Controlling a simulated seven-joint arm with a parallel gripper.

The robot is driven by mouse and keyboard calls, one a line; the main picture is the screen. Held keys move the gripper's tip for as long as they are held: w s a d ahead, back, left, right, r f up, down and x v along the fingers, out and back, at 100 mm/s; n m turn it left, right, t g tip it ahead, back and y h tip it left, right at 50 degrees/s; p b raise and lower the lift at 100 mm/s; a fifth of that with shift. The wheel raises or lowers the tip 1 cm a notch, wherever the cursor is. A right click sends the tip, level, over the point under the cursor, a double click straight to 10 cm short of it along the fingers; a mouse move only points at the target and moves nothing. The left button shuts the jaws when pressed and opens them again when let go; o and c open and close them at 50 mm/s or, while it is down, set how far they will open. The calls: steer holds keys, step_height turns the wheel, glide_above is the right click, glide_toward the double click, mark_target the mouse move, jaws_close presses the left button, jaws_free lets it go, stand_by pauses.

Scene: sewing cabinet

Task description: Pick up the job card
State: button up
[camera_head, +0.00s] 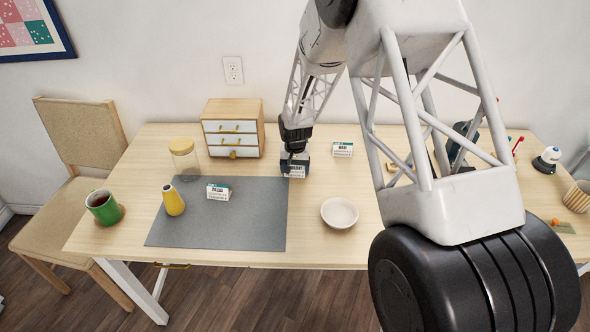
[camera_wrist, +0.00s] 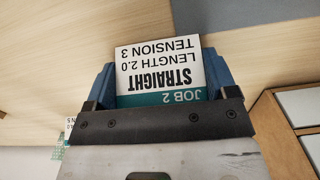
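A white job card with a teal band (camera_wrist: 160,70) sits between the blue fingers of my gripper (camera_wrist: 160,85) in the wrist view. It reads JOB 2, STRAIGHT, LENGTH 2.0, TENSION 3, upside down there. The fingers flank its two side edges with hardly any gap; whether they press on it is unclear. In the head view my gripper (camera_head: 295,158) is low at the card (camera_head: 294,172), just past the grey mat's back right corner. I cannot tell if the card touches the table. Two similar cards stand on the mat (camera_head: 218,192) and behind to the right (camera_head: 343,149).
A small drawer cabinet (camera_head: 233,133) stands left of my gripper. A glass jar (camera_head: 184,158), a green mug (camera_head: 103,207) and a white bowl (camera_head: 339,213) are nearby. My arm hides part of the table's right side.

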steer(key=c, duration=0.3)
steer(key=shift+c, duration=0.2)
steer(key=shift+r, duration=0.15)
steer(key=shift+r, duration=0.75)
step_height(320, 180, up, 2)
steer(key=shift+r, duration=0.1)
steer(key=s+d, duration=0.1)
steer(key=s, duration=0.4)
steer(key=s+d, duration=0.1)
steer(key=s, duration=0.4)
steer(key=s+d+r, duration=0.1)
steer(key=s+d, duration=0.1)
steer(key=s, duration=0.3)
steer(key=shift+s, duration=0.25)
